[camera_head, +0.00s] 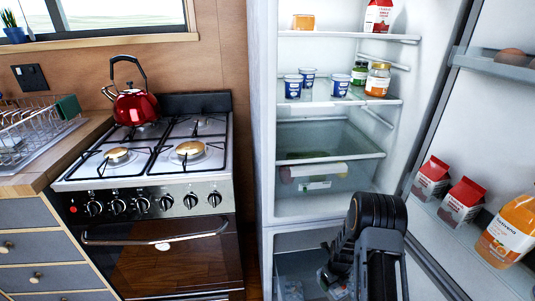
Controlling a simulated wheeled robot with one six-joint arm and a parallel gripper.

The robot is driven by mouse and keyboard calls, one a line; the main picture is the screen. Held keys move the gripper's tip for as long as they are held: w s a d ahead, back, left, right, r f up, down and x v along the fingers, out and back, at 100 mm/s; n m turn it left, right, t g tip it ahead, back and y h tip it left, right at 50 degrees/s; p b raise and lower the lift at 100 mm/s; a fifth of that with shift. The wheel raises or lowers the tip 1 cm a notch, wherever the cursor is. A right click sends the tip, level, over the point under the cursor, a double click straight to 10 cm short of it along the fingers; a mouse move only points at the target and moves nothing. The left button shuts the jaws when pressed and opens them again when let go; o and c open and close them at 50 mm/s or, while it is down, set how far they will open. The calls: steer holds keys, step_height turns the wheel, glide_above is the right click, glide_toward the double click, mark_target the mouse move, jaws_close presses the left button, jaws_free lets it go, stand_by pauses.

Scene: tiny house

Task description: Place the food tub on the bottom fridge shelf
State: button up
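The fridge (264,120) stands open. A small orange tub (303,22), which may be the food tub, sits on the top visible shelf (345,36); I cannot tell for sure that it is the one. The lowest glass shelf (340,157) looks mostly bare on top, with packages (318,171) showing below it. My dark arm (378,240) rises in front of the lower part of the fridge. The fingers of my gripper cannot be made out, so I cannot tell whether it holds anything.
The middle shelf (335,102) holds blue-and-white cups (293,86) and jars (377,80). A red carton (378,16) stands on the top shelf. The open door (425,110) at right holds cartons (432,178) and a juice bottle (508,228). The stove (150,160) stands at left.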

steer(key=n, duration=0.2)
steer(key=s+n, duration=0.1)
steer(key=n, duration=0.1)
steer(key=shift+s+a+r+n, duration=0.1)
steer(key=shift+n, duration=0.2)
steer(key=n, duration=0.3)
steer(key=r+n, duration=0.1)
steer(key=shift+s+a, duration=0.2)
steer(key=shift+s, duration=0.1)
steer(key=r+n, duration=0.1)
steer(key=n, duration=0.2)
steer(key=a+r+n, duration=0.1)
steer(key=n, duration=0.2)
steer(key=r+n, duration=0.2)
steer(key=n, duration=0.1)
steer(key=shift+a+r+n, duration=0.1)
steer(key=shift+a+n, duration=0.15)
steer(key=shift+n, duration=0.15)
steer(key=a+r+n+p, duration=0.3)
steer(key=r+n+p, duration=0.3)
steer(key=r+p, duration=0.5)
steer(key=a+r+n+p, duration=0.4)
steer(key=r+p, duration=0.7)
steer(key=r, duration=0.6)
steer(key=n, duration=0.2)
steer(key=shift+w+r+n+p, duration=0.15)
steer(key=shift+r+n+p, duration=0.15)
steer(key=shift+p, duration=0.1)
steer(key=shift+f, duration=0.1)
